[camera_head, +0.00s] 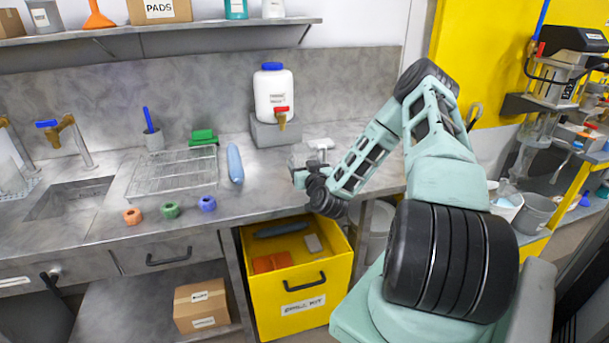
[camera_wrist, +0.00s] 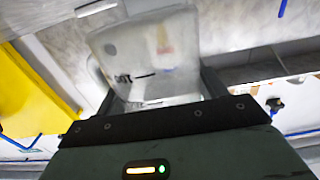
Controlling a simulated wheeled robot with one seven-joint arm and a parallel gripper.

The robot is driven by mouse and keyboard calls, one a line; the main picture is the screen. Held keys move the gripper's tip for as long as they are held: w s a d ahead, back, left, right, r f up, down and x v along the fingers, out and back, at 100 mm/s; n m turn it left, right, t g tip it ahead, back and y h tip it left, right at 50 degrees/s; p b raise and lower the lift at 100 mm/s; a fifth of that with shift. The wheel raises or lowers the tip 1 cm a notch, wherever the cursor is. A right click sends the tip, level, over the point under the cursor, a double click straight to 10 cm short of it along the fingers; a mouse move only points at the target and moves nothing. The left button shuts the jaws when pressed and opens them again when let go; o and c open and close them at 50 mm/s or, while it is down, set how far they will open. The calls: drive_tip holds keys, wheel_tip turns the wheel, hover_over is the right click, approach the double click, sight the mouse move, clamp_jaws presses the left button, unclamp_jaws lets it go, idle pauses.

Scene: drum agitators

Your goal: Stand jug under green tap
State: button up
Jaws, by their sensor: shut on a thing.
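My gripper (camera_head: 299,174) is at the counter's front edge, right of the middle. In the wrist view my gripper (camera_wrist: 160,95) is shut on a clear, see-through jug (camera_wrist: 140,70) with dark marks on its wall. The jug is hard to make out in the head view. A white tank (camera_head: 273,92) with a blue cap stands behind, with a red-handled tap (camera_head: 281,117) on its front. A blue-handled tap (camera_head: 62,130) stands at the sink on the left. I see no tap that is clearly green.
A small white thing (camera_head: 321,144) is behind my gripper. An open yellow drawer (camera_head: 296,305) juts out below.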

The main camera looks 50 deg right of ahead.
drive_tip(key=shift+f+p, duration=0.45)
drive_tip(key=shift+f, duration=1.7)
drive_tip(key=shift+f, duration=0.15)
drive_tip(key=o, duration=1)
